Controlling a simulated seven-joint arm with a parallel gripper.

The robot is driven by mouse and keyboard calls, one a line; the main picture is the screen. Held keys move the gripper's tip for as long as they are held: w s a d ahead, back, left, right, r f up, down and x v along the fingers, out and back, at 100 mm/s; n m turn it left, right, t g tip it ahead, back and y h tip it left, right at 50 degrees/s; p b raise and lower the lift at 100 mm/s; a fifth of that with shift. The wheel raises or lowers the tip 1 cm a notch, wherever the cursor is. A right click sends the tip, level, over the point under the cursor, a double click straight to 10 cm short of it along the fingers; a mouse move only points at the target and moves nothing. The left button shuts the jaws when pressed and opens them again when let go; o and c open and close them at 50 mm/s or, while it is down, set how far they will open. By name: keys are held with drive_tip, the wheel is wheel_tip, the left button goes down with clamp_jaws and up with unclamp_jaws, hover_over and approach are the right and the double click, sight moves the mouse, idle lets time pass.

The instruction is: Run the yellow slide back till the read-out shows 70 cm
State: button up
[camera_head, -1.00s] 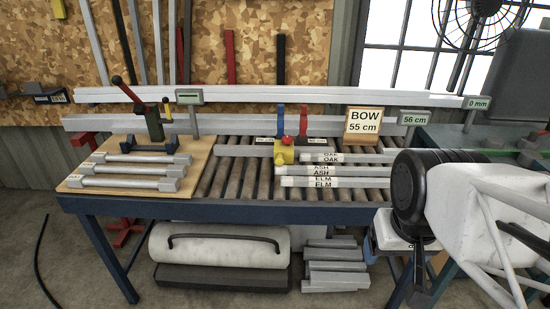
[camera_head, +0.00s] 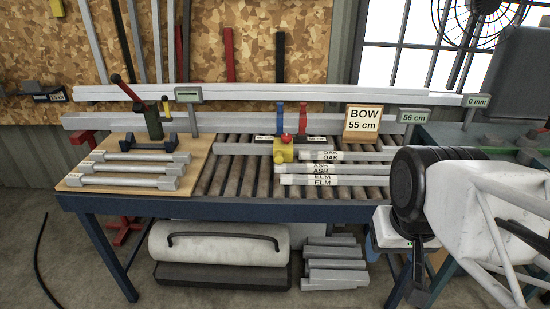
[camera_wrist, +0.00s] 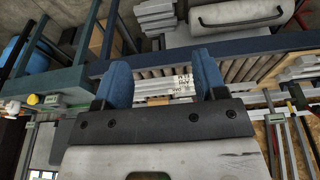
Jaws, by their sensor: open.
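The yellow slide (camera_head: 284,153), with a red knob on top, sits on a grey rail (camera_head: 236,149) over the roller table's middle. A read-out (camera_head: 413,117) at the right end of the back bar shows 56 cm. A second read-out (camera_head: 477,101) shows 0 mm. My gripper's black wrist is at the right in the head view, well apart from the slide; its fingers are hidden there. In the wrist view my gripper (camera_wrist: 160,70) shows two blue fingers spread apart with nothing held between them.
A sign (camera_head: 362,121) reads BOW 55 cm. Labelled oak, ash and elm bars (camera_head: 335,169) lie on the rollers right of the slide. A wooden board (camera_head: 197,164) with grey handled bars is at the left. Blue and red uprights (camera_head: 280,117) stand behind the slide.

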drive_tip(key=shift+w+r, duration=0.1)
drive_tip(key=shift+w, duration=0.2)
drive_tip(key=c, duration=0.5)
drive_tip(key=w, duration=0.2)
drive_tip(key=w+r, duration=0.1)
drive_tip(key=shift+w+a+y, duration=0.1)
drive_tip(key=shift+a+y, duration=0.2)
clamp_jaws()
drive_tip(key=w+a+r+g+y, duration=0.1)
drive_tip(key=w+a+g+y, duration=0.2)
drive_tip(key=w, duration=2.7)
drive_tip(key=w+a+f+y, duration=0.1)
drive_tip(key=w+f, duration=0.4)
drive_tip(key=w, duration=0.5)
drive_tip(key=w+a+f+y, duration=0.1)
drive_tip(key=w+f+y, duration=0.1)
drive_tip(key=w+f, duration=0.4)
drive_tip(key=w+a+f+y, duration=0.1)
drive_tip(key=w+f, duration=0.4)
drive_tip(key=w, duration=0.9)
drive_tip(key=shift+w+f, duration=0.15)
drive_tip(key=shift+w, duration=0.25)
